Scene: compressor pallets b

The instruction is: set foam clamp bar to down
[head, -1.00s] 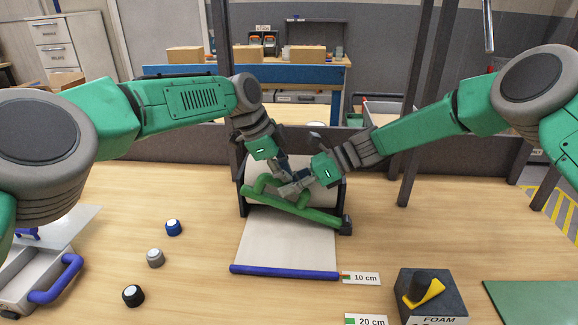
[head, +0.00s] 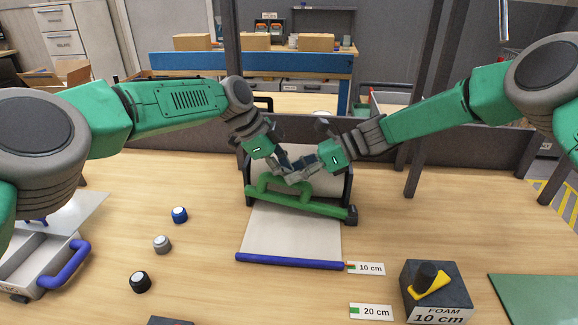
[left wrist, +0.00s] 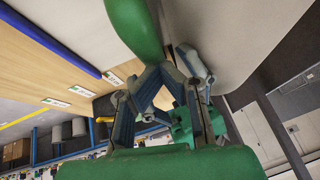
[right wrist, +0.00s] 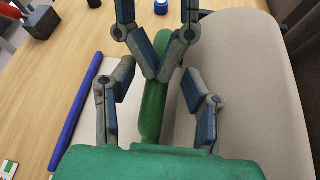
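The foam clamp bar (head: 300,205) is green with a raised loop handle (head: 285,183). It lies across the front of the roll stand, a little lower at its right end in the head view. My left gripper (head: 283,163) is at the handle; in the left wrist view its fingertips (left wrist: 155,75) come together against the green handle (left wrist: 135,28), and I see no handle part between them. My right gripper (head: 303,172) is close beside it; in the right wrist view its fingers (right wrist: 158,100) stand apart on both sides of the green handle (right wrist: 153,110).
A pale foam sheet (head: 290,235) runs forward to a blue bar (head: 290,261). Labels for 10 cm (head: 368,268) and 20 cm (head: 370,311), and a dark FOAM block (head: 437,290), are at right.

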